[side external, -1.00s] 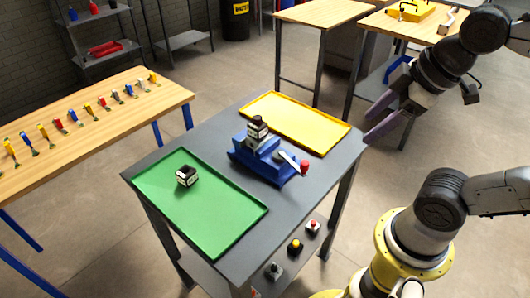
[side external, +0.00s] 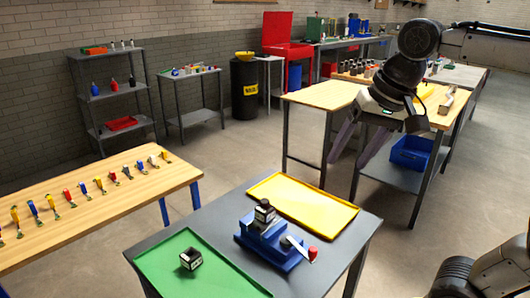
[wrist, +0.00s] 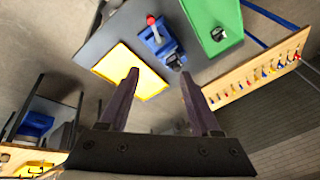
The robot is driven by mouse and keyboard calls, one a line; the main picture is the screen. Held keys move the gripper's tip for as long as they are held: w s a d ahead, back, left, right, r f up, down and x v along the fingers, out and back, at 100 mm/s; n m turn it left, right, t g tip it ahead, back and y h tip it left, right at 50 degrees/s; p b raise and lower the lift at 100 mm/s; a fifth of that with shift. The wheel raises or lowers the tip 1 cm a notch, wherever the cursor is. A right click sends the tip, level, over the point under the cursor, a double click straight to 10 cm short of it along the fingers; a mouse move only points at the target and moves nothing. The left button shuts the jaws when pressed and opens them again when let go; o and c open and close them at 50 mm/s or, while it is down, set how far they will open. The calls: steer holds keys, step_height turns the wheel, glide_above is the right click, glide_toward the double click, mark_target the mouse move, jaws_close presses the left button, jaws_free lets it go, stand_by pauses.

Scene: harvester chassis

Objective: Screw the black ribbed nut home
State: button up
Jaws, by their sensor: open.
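A blue vise (side external: 272,244) with a red-tipped lever stands on the grey table and also shows in the wrist view (wrist: 157,44). A small dark part with white sides (side external: 264,212) stands upright in it. A second small black part with white sides (side external: 191,259), its dark top looking hollow, lies on the green tray; it shows in the wrist view (wrist: 218,34). I cannot make out ribs, so I cannot tell which part is the nut. My gripper (side external: 349,160) is open and empty, high above the far side of the table; its two fingers also show in the wrist view (wrist: 160,82).
The green tray (side external: 165,257) lies at the table's left and the yellow tray (side external: 310,208) behind the vise. A wooden bench (side external: 100,215) with a row of coloured tools stands at left. Other benches stand behind. The air around my gripper is clear.

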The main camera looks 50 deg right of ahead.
steer(key=w+r+m+g, duration=0.1)
steer(key=w+r+m, duration=0.1)
steer(key=w, duration=0.5)
steer(key=m+g, duration=0.3)
glide_above(265, 203)
step_height(265, 203, down, 10)
steer(key=f, duration=1.3)
steer(key=shift+w+d+f, duration=0.35)
steer(key=shift+f, duration=0.05)
steer(key=c, duration=0.3)
